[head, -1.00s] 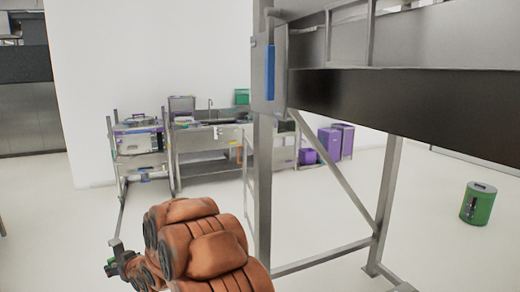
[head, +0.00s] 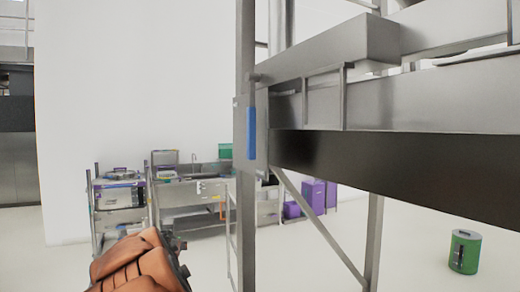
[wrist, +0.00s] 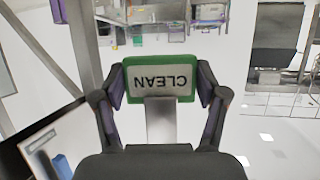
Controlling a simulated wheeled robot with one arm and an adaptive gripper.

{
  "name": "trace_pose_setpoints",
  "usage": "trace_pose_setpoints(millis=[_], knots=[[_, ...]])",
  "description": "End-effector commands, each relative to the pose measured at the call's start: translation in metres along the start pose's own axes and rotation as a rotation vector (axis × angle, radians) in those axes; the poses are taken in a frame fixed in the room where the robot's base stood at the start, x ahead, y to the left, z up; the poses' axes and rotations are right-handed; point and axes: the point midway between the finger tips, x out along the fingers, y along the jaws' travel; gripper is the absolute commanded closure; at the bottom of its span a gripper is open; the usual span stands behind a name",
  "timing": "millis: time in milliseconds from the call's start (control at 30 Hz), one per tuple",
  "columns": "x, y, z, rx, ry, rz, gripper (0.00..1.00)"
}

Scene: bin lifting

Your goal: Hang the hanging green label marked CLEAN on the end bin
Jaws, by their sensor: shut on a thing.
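The green label (wrist: 160,62) with a white panel marked CLEAN shows in the wrist view, upside down in the picture. My gripper (wrist: 160,82) is shut on it, with one dark finger at each side edge. A grey metal strip runs below the label, between the fingers. In the head view only my orange arm shows at the bottom; the gripper and label are out of that view. I cannot pick out the end bin for sure. A green lidded bin (head: 464,251) stands alone on the floor at the right.
A steel frame with a large raised trough (head: 400,106) fills the right of the head view. Its upright post (head: 246,205) and a blue handle (head: 251,133) are near the middle. Behind are a steel sink bench (head: 190,194), a cart (head: 119,211) and purple bins (head: 313,195). Pale floor lies between.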

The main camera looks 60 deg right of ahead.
Motion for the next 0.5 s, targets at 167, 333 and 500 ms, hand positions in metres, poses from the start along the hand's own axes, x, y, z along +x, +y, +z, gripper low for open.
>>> trace_pose_setpoints(millis=[167, 333, 500], knots=[[-0.022, 0.034, -0.041, 0.060, 0.006, 0.131, 0.56], [-0.049, 0.069, -0.077, 0.119, 0.005, 0.275, 0.56], [-0.082, 0.102, -0.111, 0.180, 0.004, 0.420, 0.56]])
